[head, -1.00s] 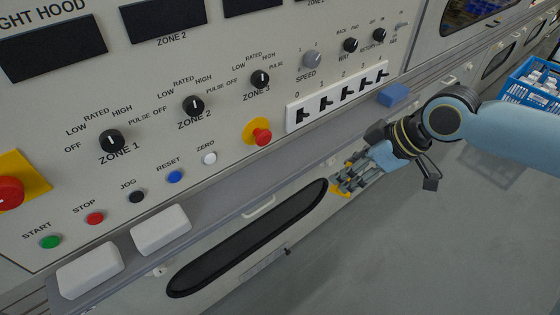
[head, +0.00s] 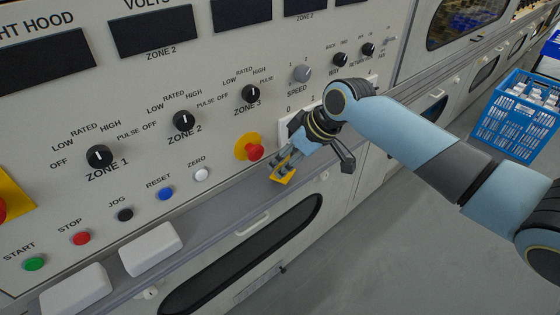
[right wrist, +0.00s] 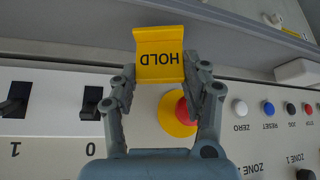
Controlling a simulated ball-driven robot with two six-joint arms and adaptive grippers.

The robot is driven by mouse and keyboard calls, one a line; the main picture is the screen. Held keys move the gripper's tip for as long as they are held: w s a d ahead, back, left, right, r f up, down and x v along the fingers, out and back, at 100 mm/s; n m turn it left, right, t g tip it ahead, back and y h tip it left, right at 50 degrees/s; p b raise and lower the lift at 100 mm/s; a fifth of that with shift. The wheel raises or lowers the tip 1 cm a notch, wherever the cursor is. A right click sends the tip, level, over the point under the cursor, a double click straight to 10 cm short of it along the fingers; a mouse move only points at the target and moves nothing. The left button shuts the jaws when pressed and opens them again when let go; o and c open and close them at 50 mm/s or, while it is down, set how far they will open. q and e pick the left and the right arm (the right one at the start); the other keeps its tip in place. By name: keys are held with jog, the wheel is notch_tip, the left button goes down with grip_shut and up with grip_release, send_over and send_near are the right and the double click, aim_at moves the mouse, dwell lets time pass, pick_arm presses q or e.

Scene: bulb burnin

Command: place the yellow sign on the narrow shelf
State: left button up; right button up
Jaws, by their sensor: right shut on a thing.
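The yellow sign (right wrist: 159,58), lettered HOLD, is between the fingers of my right gripper (right wrist: 160,80), which is shut on it. In the head view the sign (head: 283,176) shows below the fingers of the right gripper (head: 285,163), just at the narrow shelf (head: 225,199) that runs along the panel's foot. I cannot tell whether the sign touches the shelf. The shelf also shows in the right wrist view (right wrist: 225,40), beyond the sign. My left gripper is not in view.
A red stop button (head: 255,152) on a yellow ring is close left of the gripper. Two white blocks (head: 150,248) (head: 75,290) occupy the shelf's left part. Bare shelf lies between them and the sign. A blue crate (head: 512,115) stands at the right.

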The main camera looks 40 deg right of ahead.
jog(key=shift+w+a, duration=0.25)
jog(key=shift+w, duration=0.2)
jog(key=shift+w+a, duration=0.2)
jog(key=shift+w, duration=0.25)
jog(key=shift+s+d+f, duration=0.1)
jog(key=shift+s+f, duration=0.1)
jog(key=shift+f, duration=0.6)
jog(key=o, duration=1.1)
jog(key=shift+o, duration=0.2)
